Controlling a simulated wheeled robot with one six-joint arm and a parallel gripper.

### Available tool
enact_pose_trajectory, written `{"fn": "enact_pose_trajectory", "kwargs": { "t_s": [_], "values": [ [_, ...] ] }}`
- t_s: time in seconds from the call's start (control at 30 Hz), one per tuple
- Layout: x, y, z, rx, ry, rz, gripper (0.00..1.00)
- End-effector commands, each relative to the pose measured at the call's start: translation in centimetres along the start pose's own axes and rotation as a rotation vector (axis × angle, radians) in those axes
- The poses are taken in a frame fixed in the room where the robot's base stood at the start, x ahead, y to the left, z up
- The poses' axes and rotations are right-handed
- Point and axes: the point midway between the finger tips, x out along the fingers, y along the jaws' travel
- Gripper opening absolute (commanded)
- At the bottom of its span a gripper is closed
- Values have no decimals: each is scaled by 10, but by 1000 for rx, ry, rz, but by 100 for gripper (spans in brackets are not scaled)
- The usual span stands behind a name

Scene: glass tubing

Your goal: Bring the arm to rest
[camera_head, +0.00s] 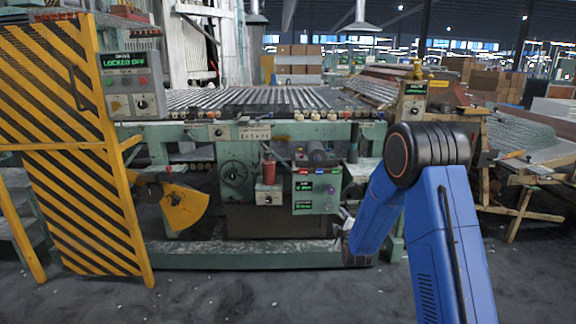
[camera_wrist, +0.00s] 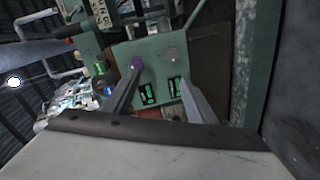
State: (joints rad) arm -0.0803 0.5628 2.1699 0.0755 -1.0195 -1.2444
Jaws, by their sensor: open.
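My blue arm stands at the right in the head view, bent at its black elbow, with the forearm reaching down and away toward the green machine (camera_head: 190,135). The gripper end is mostly hidden behind the arm there. In the wrist view, my gripper (camera_wrist: 158,88) shows as two grey fingers spread apart with nothing between them. Beyond the fingertips is a green control box (camera_wrist: 150,60) with a purple knob (camera_wrist: 136,64), a grey knob (camera_wrist: 172,54) and lit green displays. The same box (camera_head: 316,190) shows on the machine's front in the head view.
A yellow-and-black striped gate (camera_head: 75,150) stands open at the left, beside a panel reading "LOCKED OFF" (camera_head: 124,62). A roller bed (camera_head: 250,98) tops the machine. A wooden trestle (camera_head: 520,195) stands at the right. The grey floor (camera_head: 220,295) in front is clear apart from small bits.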

Motion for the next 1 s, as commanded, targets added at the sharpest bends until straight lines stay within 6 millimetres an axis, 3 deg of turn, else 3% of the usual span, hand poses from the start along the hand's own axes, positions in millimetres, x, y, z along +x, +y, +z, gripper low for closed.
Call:
{"fn": "enact_pose_trajectory", "kwargs": {
  "t_s": [0.03, 0.2, 0.47, 0.77, 1.0],
  "values": [
    [-8, 13, -4, 27, -5, -16, 52],
    [-36, 41, -10, 128, -34, -92, 52],
    [-91, 77, -18, 279, -95, -202, 52],
    [-169, 108, -22, 448, -187, -316, 52],
    [-240, 123, -23, 578, -278, -398, 52]
  ]
}}
